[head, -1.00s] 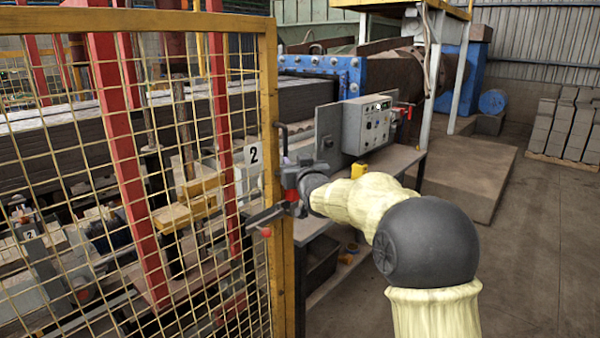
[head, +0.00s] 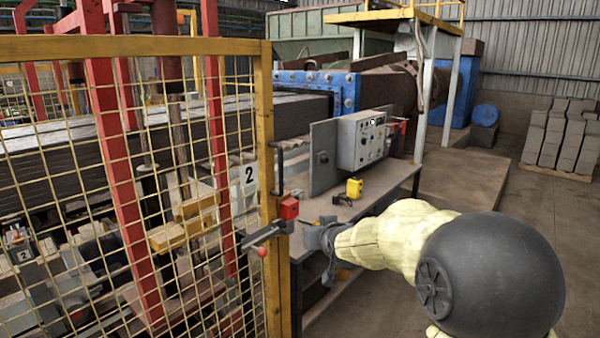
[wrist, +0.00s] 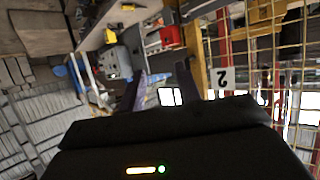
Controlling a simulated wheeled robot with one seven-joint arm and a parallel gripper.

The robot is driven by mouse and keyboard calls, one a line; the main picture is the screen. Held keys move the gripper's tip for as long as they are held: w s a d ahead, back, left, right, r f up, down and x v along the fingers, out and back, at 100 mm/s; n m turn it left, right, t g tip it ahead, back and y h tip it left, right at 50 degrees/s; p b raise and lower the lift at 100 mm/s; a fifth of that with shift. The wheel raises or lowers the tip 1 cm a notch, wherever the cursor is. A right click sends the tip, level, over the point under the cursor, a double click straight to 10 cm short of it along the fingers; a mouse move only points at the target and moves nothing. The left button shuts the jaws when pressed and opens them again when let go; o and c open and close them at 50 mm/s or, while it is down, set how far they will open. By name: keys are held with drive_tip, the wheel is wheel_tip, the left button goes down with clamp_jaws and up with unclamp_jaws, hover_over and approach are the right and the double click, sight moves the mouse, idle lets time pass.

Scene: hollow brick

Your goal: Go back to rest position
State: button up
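My gripper (head: 318,238) is in the middle of the head view, just right of the yellow gate post and beside the bench edge. In the wrist view its two dark fingers (wrist: 160,82) stand apart with nothing between them. The red latch box (head: 289,208) with a grey handle (head: 262,236) is on the gate post, left of my gripper and apart from it. The red box also shows in the wrist view (wrist: 163,38). The yellow mesh gate (head: 264,140) looks closed, though I cannot tell whether it is latched.
A workbench (head: 375,190) behind my gripper holds a grey control box (head: 360,140) and a yellow object (head: 354,188). Stacked bricks (head: 563,140) stand at the far right.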

drive_tip(key=s+d+f+g+h+p, duration=0.1)
drive_tip(key=s+d+f+g, duration=0.2)
drive_tip(key=s, duration=0.7)
drive_tip(key=s+d+f+m+g+p, duration=0.1)
drive_tip(key=s+d+f+g, duration=0.3)
drive_tip(key=s, duration=0.6)
drive_tip(key=s+d+f+m+g+h+p, duration=0.1)
drive_tip(key=s+d+f+g+p, duration=0.2)
drive_tip(key=s, duration=0.7)
drive_tip(key=shift+s+d+f+h, duration=0.2)
drive_tip(key=shift+f+h, duration=0.1)
drive_tip(key=shift+f, duration=0.4)
drive_tip(key=shift+w, duration=0.1)
